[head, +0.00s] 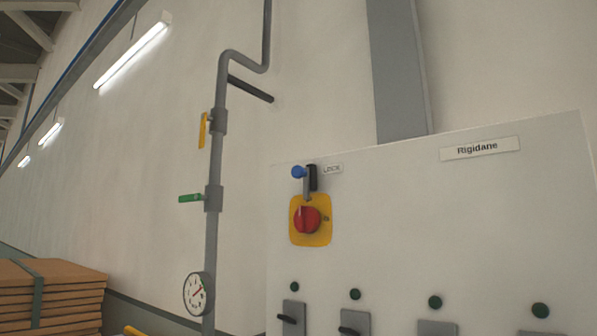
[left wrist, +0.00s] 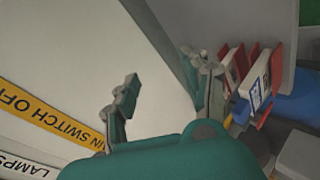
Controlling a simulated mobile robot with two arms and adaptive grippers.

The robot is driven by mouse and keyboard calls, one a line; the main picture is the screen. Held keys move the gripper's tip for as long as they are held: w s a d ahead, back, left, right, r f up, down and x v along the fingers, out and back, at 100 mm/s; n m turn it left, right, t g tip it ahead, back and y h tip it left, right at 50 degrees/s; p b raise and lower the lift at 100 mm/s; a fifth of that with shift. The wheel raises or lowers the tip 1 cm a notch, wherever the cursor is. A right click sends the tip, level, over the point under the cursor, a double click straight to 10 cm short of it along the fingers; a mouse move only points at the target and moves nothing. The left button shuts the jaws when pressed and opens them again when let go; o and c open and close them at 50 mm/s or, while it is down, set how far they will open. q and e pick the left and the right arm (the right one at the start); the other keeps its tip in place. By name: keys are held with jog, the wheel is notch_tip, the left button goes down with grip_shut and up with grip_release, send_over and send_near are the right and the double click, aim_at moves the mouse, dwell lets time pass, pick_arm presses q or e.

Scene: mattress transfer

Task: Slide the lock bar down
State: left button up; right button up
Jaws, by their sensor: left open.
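The lock bar (head: 307,188) is a short grey bar with a blue knob (head: 298,172) at its upper left. It is on the pale cabinet front, beside a black slot (head: 313,177) and a small label that seems to read "LOCK". Its lower end reaches the top of a yellow plate (head: 323,238) carrying a red rotary switch (head: 308,220). My left gripper (left wrist: 160,70) shows only in the left wrist view, fingers apart with nothing between them. The lock bar is not visible in that view. My right gripper is in neither view.
The cabinet (head: 400,220) has a "Rigidane" label (head: 480,149) and several lower switches. A grey pipe (head: 212,160) with yellow and green valve handles and a gauge (head: 194,293) stands left. The wrist view shows a yellow label strip (left wrist: 50,118) and red-white items (left wrist: 255,85).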

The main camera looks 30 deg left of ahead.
pick_arm(q)
jog(key=w+a+r+n+t, duration=0.1)
jog(key=a+r+n+t, duration=0.3)
jog(key=r, duration=1)
jog(key=w+a+r+n+t, duration=0.15)
jog(key=r+n, duration=0.45)
jog(key=r, duration=0.7)
jog(key=n+t+h+p, duration=0.3)
jog(key=n+t+p, duration=0.4)
jog(key=n, duration=0.4)
send_near(296, 172)
jog(key=shift+g, duration=0.65)
jog(key=x, duration=0.3)
jog(key=r+x, duration=0.1)
jog(key=x, duration=0.5)
jog(key=shift+r+p, duration=0.3)
jog(key=shift+p, duration=0.05)
jog(key=shift+w+r, duration=0.15)
jog(key=shift+w, duration=0.45)
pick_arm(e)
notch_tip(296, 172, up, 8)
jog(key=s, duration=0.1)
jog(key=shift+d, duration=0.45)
pick_arm(q)
jog(key=shift+c, duration=0.4)
